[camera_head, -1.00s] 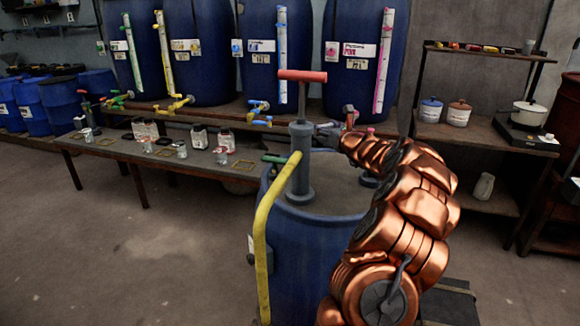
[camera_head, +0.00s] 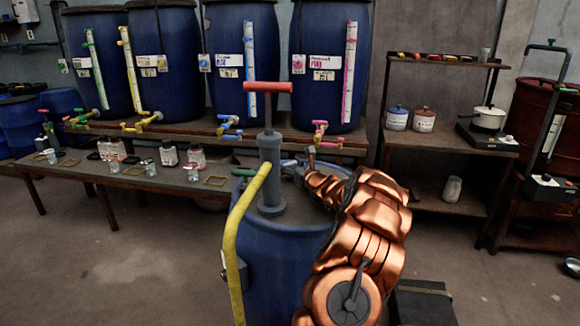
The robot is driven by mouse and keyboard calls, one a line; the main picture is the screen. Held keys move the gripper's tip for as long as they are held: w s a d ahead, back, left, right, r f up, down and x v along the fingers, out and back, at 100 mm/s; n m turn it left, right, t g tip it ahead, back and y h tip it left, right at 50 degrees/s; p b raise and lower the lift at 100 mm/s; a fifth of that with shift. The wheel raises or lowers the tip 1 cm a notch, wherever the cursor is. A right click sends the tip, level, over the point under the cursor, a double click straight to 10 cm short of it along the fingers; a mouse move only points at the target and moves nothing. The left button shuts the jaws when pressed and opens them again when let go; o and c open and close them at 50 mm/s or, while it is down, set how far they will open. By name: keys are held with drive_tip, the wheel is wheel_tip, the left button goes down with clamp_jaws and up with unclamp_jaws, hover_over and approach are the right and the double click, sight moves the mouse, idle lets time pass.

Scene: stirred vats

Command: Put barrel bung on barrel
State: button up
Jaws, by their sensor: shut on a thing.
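The blue barrel (camera_head: 285,265) stands upright in front of me. A grey pump (camera_head: 270,170) with a red T-handle and a yellow hose rises from its top. My gripper (camera_head: 291,167) is over the barrel top, just right of the pump. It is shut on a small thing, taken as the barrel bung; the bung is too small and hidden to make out. My copper-coloured arm covers the right part of the barrel top, so any opening there is hidden.
A low bench (camera_head: 110,175) with jars and square frames stands behind to the left. Large blue vats (camera_head: 240,60) with coloured taps stand on a shelf behind. A shelf unit (camera_head: 440,145) with pots and a scale is at the right. The floor at left is clear.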

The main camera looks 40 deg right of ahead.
drive_tip(key=shift+f, duration=0.1)
drive_tip(key=o, duration=1.1)
drive_tip(key=shift+o, duration=0.2)
drive_tip(key=shift+s+r, duration=0.2)
drive_tip(key=s, duration=0.3)
drive_tip(key=s+a, duration=0.1)
drive_tip(key=s, duration=0.6)
drive_tip(key=shift+a, duration=0.35)
drive_tip(key=shift+s+a, duration=0.2)
drive_tip(key=shift+s, duration=0.5)
